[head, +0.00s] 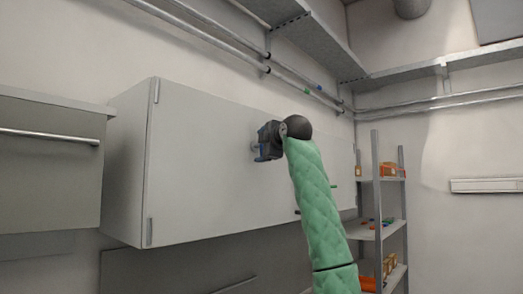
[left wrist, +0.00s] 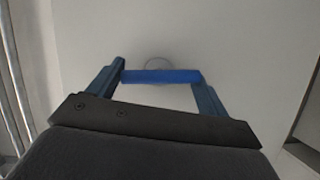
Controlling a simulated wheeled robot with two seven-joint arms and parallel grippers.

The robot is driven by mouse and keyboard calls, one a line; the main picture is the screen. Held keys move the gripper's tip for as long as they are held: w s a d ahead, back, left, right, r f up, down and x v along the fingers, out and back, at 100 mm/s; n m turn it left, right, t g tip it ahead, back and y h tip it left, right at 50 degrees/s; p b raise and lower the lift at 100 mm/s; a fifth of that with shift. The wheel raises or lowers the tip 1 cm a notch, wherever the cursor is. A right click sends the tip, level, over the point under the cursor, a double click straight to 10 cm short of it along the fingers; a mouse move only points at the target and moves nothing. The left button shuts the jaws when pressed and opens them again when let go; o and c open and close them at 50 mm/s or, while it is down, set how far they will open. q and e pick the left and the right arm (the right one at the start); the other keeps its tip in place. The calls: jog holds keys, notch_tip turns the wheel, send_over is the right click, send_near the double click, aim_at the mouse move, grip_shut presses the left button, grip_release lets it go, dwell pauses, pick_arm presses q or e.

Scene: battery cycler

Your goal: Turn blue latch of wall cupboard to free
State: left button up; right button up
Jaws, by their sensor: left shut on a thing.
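The white wall cupboard (head: 195,165) hangs in the middle of the head view, its front doors closed. My left gripper (head: 260,152) is up against the cupboard front. In the left wrist view, the blue latch (left wrist: 160,76) is a bar lying level across the picture, with a pale round base behind it. The two fingers of my left gripper (left wrist: 160,84) are at the bar's two ends, shut on it. In the head view the gripper hides most of the latch. My right gripper is in neither view.
A grey cabinet (head: 50,165) with a bar handle stands at the left. Pipes (head: 235,45) and a metal tray (head: 310,40) run along the wall above. A shelf rack (head: 377,180) with orange bins stands at the right. The cupboard front left of my gripper is clear.

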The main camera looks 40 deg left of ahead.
pick_arm(q)
jog(key=shift+r+m, duration=0.1)
jog(key=shift+m, duration=0.3)
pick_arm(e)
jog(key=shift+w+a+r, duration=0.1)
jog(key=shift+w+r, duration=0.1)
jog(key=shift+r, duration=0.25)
pick_arm(q)
jog(key=o, duration=1.3)
jog(key=shift+w, duration=0.1)
jog(key=shift+o, duration=0.2)
jog(key=shift+d, duration=0.15)
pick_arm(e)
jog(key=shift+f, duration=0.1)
pick_arm(q)
jog(key=b+v, duration=0.4)
jog(key=v, duration=0.3)
jog(key=shift+d, duration=0.25)
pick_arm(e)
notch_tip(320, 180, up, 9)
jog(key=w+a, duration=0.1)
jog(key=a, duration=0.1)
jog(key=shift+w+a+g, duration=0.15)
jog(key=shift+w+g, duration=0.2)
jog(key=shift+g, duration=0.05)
pick_arm(q)
jog(key=shift+r, duration=0.1)
